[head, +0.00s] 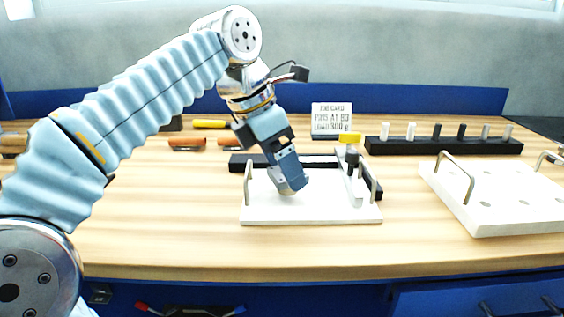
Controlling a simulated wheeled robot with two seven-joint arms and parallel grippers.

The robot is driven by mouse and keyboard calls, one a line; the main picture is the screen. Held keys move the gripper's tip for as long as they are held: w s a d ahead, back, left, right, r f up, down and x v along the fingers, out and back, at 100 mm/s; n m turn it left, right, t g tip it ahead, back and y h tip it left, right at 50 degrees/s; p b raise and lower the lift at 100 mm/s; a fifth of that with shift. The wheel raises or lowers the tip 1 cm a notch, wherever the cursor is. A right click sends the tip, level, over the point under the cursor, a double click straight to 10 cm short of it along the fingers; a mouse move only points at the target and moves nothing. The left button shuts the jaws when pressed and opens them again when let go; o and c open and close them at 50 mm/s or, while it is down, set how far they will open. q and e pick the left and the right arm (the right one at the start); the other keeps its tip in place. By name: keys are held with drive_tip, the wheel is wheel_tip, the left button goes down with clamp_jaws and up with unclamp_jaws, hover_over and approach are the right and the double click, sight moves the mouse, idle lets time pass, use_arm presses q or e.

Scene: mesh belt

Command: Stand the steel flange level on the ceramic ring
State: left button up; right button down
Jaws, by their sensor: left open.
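I cannot make out a steel flange or a ceramic ring for certain. My left gripper (292,190) is open and points down over the white tray with metal handles (310,214) in the middle of the bench. Its fingertips are low over the tray's left part, and I cannot tell whether they touch it. The gripper body hides part of the tray behind it. A small dark cylinder (352,157) stands at the tray's right rear, below a yellow tag (349,138). My right gripper is not in view.
A white block with holes and metal handles (480,217) stands at the right. A black rack (440,147) behind it carries several white and dark pegs. A printed card (331,118) stands at the back. Orange-handled tools (187,144) lie at the back left. The front bench strip is clear.

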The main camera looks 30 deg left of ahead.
use_arm(q)
drive_tip(key=v, duration=0.7)
drive_tip(key=shift+r+p, duration=0.25)
drive_tip(key=shift+p, duration=0.15)
